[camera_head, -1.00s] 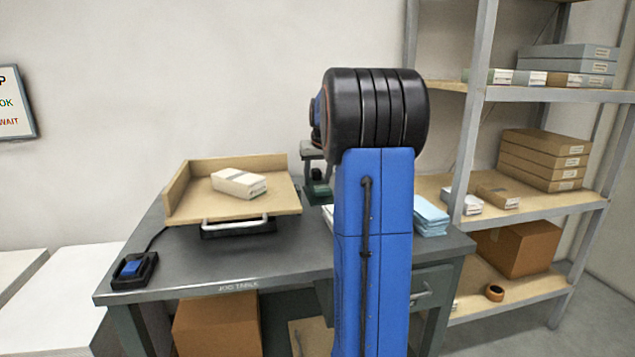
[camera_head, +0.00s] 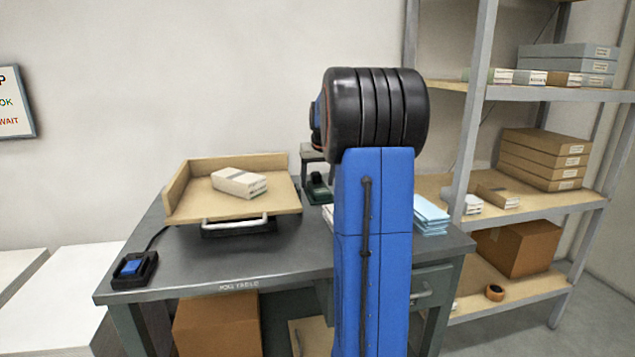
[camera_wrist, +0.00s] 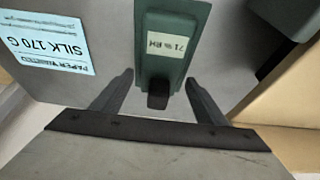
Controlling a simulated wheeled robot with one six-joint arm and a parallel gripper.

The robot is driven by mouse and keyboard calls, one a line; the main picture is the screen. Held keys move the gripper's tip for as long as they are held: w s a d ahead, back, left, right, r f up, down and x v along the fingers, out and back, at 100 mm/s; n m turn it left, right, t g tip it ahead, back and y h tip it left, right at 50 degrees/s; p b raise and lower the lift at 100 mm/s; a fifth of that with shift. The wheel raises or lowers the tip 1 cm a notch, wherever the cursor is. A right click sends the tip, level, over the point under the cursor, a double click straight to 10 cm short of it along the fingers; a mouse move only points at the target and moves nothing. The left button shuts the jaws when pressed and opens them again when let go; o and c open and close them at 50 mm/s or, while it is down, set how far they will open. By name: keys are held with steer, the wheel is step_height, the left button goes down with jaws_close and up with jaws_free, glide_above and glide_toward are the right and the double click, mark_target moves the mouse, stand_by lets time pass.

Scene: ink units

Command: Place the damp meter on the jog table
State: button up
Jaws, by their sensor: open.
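The damp meter, a dark green block with a black end and a label that seems to read "71% RH", shows large in the wrist view (camera_wrist: 172,60). In the head view a small green shape with a dark top (camera_head: 318,190), seemingly the meter, sits at the back of the jog table (camera_head: 290,252), beside my arm. The jog table is a grey bench with its name on the front edge. My gripper (camera_wrist: 160,85) is open, its two fingers apart on either side of the meter's black end, with gaps visible. In the head view my arm hides much of this area.
A wooden tray (camera_head: 190,210) with a white packet (camera_head: 239,183) stands on the table's left half. Blue sheets (camera_head: 431,215) lie at the right. A light blue paper card (camera_wrist: 48,42) lies beside the meter. Shelving stands right.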

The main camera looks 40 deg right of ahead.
mark_target(321, 190)
steer(key=v, duration=1.1)
steer(key=shift+s+r, duration=0.15)
steer(key=shift+r, duration=0.15)
steer(key=shift+a, duration=0.1)
